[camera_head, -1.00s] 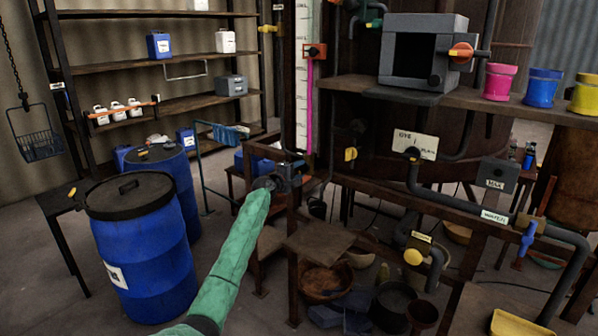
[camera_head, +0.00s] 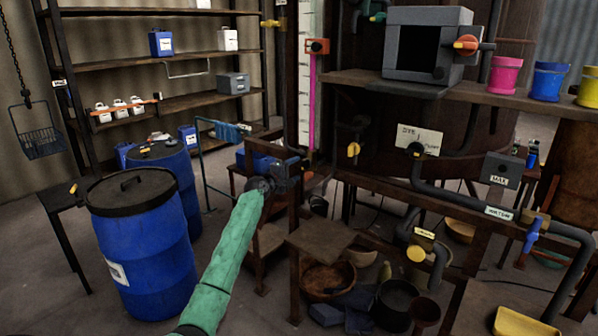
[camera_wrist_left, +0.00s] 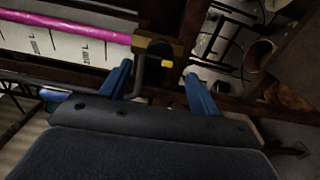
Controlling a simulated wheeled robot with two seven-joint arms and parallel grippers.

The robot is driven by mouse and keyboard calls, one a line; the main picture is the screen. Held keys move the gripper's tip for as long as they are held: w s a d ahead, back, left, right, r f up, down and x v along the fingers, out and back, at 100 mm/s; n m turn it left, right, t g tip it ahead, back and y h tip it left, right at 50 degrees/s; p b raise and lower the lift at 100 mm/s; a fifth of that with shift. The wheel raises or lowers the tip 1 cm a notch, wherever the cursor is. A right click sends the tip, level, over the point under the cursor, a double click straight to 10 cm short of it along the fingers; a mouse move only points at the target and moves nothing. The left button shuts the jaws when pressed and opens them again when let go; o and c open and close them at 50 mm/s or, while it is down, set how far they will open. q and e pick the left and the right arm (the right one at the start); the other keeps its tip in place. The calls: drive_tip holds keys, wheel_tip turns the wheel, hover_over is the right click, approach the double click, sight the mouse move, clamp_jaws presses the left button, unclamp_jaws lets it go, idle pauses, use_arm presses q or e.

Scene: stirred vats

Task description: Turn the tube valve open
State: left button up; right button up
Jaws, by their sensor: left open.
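In the left wrist view the magenta tube (camera_wrist_left: 70,26) ends at a brass-coloured fitting with a dark round part and yellow mark (camera_wrist_left: 160,52). A thin grey bent lever (camera_wrist_left: 139,76) hangs from this fitting near the left finger. My left gripper (camera_head: 292,172) is below the tube in the head view. Its blue fingers (camera_wrist_left: 160,88) are spread in the wrist view, with the fitting just beyond them. My right gripper is not seen.
A blue drum (camera_head: 140,250) stands left of my left arm. A wooden rail frame (camera_head: 425,195) with pipes and valves runs to the right. A small brown table (camera_head: 320,240) stands below right of the gripper. Shelves (camera_head: 165,60) stand behind.

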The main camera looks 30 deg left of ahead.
use_arm(q)
drive_tip(key=shift+s+a+b, duration=0.15)
drive_tip(key=shift+s+b, duration=0.35)
drive_tip(key=shift+s, duration=1.4)
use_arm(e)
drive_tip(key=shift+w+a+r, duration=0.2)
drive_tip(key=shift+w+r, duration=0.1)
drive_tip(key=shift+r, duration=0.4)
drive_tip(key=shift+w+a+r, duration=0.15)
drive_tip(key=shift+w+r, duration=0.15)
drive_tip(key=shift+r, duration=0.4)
